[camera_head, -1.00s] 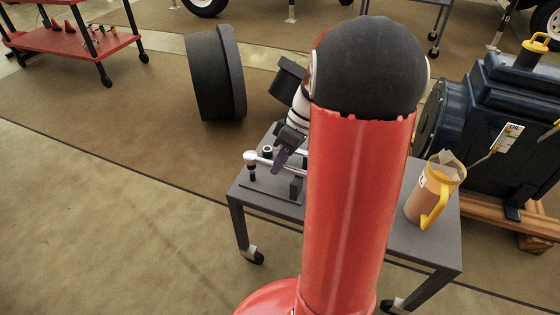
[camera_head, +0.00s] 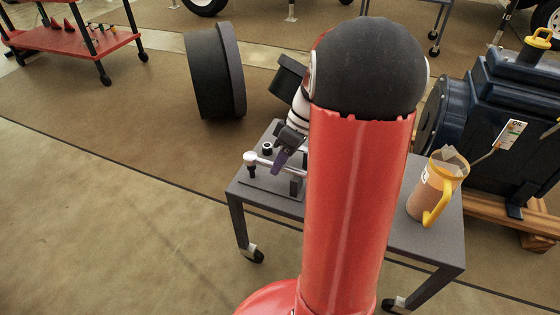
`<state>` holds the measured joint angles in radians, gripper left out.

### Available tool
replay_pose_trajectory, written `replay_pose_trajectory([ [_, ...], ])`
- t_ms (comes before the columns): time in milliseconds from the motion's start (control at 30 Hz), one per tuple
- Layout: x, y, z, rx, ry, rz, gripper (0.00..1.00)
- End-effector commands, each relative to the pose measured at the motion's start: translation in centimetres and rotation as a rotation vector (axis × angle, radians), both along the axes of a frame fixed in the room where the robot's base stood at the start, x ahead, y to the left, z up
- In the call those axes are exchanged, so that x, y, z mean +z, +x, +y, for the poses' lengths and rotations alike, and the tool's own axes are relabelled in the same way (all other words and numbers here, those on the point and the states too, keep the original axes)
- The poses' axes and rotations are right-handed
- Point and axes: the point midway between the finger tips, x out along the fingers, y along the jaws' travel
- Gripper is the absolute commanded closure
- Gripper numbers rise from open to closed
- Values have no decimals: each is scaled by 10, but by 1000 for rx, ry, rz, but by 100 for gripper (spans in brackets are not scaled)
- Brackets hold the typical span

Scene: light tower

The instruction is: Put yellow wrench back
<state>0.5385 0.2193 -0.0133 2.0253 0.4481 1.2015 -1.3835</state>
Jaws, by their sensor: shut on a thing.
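The held thing is too small and too covered to identify. The fixture (camera_head: 271,183) is a dark plate with short posts and a pale bar (camera_head: 265,162) with a rounded end, close beside my fingertips. I cannot tell whether the bar touches them. No yellow wrench can be made out. My red column hides the middle of the cart and part of my arm.
The grey wheeled cart (camera_head: 425,248) carries an orange-tan jug (camera_head: 425,190) with a yellow handle on its right. A dark blue machine (camera_head: 500,125) on wooden beams stands behind it. A black round drum (camera_head: 215,75) stands behind left. The floor at left is clear.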

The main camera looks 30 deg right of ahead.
Motion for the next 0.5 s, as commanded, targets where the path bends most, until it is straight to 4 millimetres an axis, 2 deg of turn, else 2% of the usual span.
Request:
replay_pose_trajectory([
  [333, -14, 0, 0, -1, 0, -1, 100],
  [367, -12, 0, 0, -1, 0, -1, 81],
  [500, -12, 0, 0, 0, 0, 0, 63],
])
